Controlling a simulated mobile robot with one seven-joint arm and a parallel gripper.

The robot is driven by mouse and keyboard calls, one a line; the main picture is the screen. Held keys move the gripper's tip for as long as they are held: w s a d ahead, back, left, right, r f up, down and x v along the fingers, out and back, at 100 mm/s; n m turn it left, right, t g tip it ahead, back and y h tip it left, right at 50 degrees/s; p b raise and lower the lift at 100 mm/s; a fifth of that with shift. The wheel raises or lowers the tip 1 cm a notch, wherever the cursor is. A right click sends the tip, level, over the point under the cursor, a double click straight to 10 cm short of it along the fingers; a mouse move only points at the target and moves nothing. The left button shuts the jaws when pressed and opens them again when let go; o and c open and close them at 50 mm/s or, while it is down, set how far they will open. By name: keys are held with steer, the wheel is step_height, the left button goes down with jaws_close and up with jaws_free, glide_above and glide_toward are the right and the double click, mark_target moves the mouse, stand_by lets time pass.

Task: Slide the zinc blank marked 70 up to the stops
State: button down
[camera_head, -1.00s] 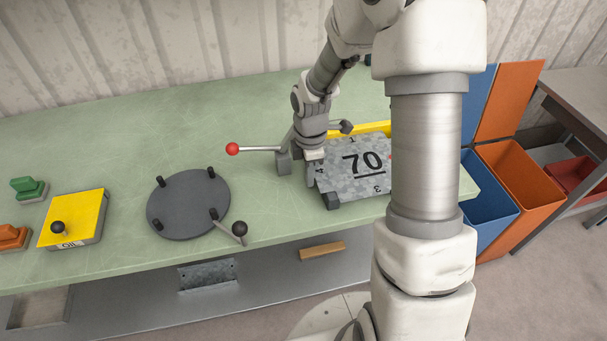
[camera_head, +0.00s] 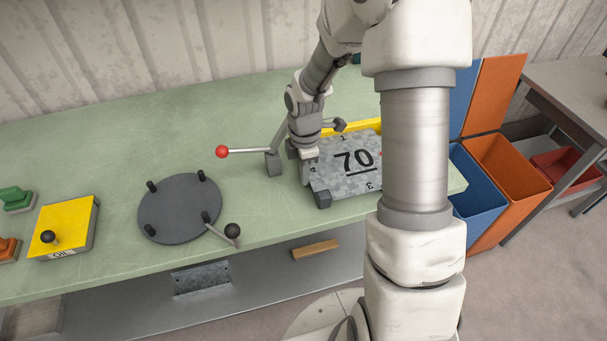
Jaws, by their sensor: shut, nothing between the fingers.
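The zinc blank marked 70 (camera_head: 343,172) lies flat on the right end of the green bench, with its mottled grey face and the black underlined number upward. Its right part is hidden behind my arm. My gripper (camera_head: 308,180) points down at the blank's left edge, shut and empty. I cannot tell whether its fingers touch the blank. A yellow bar (camera_head: 362,126) runs along the back of the blank. Dark blocks stand around it, one at the front left corner (camera_head: 323,199) and one at the back (camera_head: 340,125). Which of these are the stops is not clear.
A lever with a red ball (camera_head: 222,152) stands left of my gripper. A dark round plate with pegs (camera_head: 180,210) and a black-knobbed handle (camera_head: 232,230) lies further left, then a yellow oil box (camera_head: 66,228). Blue (camera_head: 478,185) and orange (camera_head: 510,175) bins stand right of the bench.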

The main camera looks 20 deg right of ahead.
steer(key=a, duration=0.3)
steer(key=shift+a, duration=0.15)
steer(key=s+r+m+t, duration=0.1)
steer(key=s+r+m, duration=0.3)
steer(key=r, duration=0.7)
steer(key=s+r+m+t, duration=0.1)
steer(key=s+r+m, duration=0.3)
steer(key=r, duration=0.6)
steer(key=s+r+m+t, duration=0.3)
steer(key=s+r+m, duration=0.2)
steer(key=s+m, duration=0.5)
steer(key=shift+s+d+r+t, duration=0.3)
steer(key=shift+s, duration=0.65)
